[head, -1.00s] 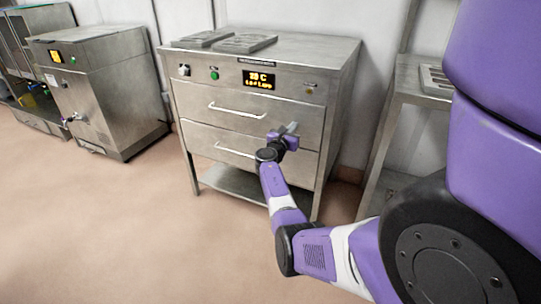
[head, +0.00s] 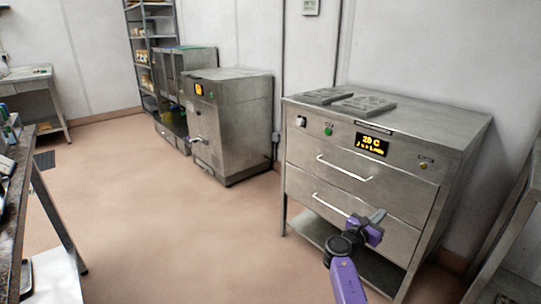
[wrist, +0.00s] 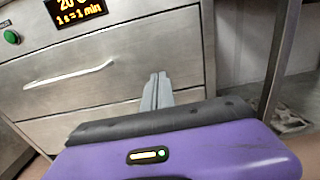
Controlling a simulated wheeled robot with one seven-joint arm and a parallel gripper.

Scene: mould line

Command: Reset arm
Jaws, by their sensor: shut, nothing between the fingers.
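My gripper (head: 378,216) is at the lower right of the head view, in front of the lower drawer of a steel cabinet (head: 440,172). It is shut and holds nothing. In the wrist view its grey fingers (wrist: 157,90) are together, with the drawer fronts behind them. My purple arm reaches up to it from the bottom edge. Both drawers look shut. The upper drawer handle (head: 345,168) is clear of the gripper, and the lower handle (head: 330,204) is just left of it. I cannot tell the exact gap to the drawer front.
Two grey mould plates (head: 365,103) lie on the cabinet top. A lit display (head: 372,144) is on its front. A steel machine (head: 232,125) stands farther left, and a workbench (head: 22,190) is at the left edge. A table (head: 515,230) stands close on the right. The middle floor is clear.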

